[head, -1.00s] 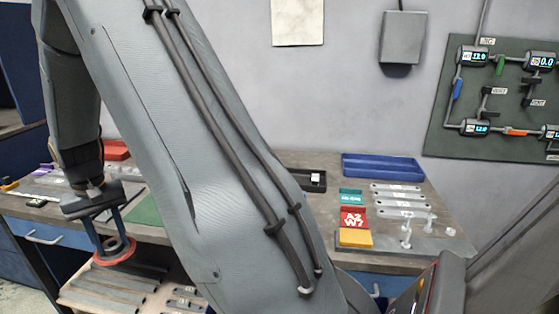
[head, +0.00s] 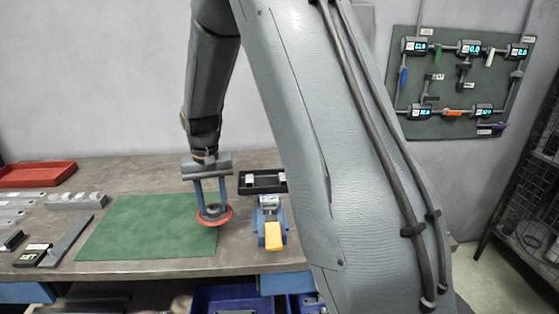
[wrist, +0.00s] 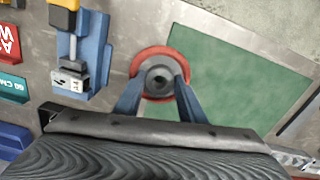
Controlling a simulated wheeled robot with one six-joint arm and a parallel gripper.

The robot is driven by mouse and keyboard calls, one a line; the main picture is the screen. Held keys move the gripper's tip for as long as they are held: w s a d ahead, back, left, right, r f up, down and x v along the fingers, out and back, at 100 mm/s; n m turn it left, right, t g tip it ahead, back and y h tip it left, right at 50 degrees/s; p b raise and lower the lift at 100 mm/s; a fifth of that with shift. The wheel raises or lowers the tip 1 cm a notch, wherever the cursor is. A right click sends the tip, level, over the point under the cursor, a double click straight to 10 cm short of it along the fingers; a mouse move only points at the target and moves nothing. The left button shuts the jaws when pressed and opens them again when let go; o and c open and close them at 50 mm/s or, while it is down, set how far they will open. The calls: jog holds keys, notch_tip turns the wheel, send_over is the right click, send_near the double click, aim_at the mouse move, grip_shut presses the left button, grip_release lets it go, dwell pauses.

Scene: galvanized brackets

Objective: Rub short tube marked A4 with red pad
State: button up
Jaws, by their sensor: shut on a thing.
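My gripper (head: 213,207) is shut on the round red pad, a disc with a red rim (head: 229,217) and a grey hub. In the wrist view the fingers (wrist: 160,90) close on the hub, inside the red rim (wrist: 160,51). The pad faces down near the right edge of the green mat; its exact height is unclear. To its right, a blue clamp (head: 281,222) with a yellow handle (head: 273,236) holds a small pale metal piece with a white label (wrist: 70,80). This may be the short tube; its marking is unreadable here. The pad and clamp look apart.
The green mat (head: 140,228) lies clear on the bench. A black tray (head: 262,182) stands behind the clamp. Grey metal parts (head: 65,240) and a red tray (head: 36,174) are at left. A gauge board (head: 460,85) hangs on the wall.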

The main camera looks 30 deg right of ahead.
aim_at(219, 219)
jog(key=s+r+p, duration=0.3)
jog(key=r+p, duration=0.8)
jog(key=r, duration=0.1)
jog(key=s+d+f+m, duration=0.4)
jog(key=s+d+m, duration=0.6)
jog(key=d, duration=0.6)
jog(key=s, duration=0.2)
jog(key=shift+s, duration=0.3)
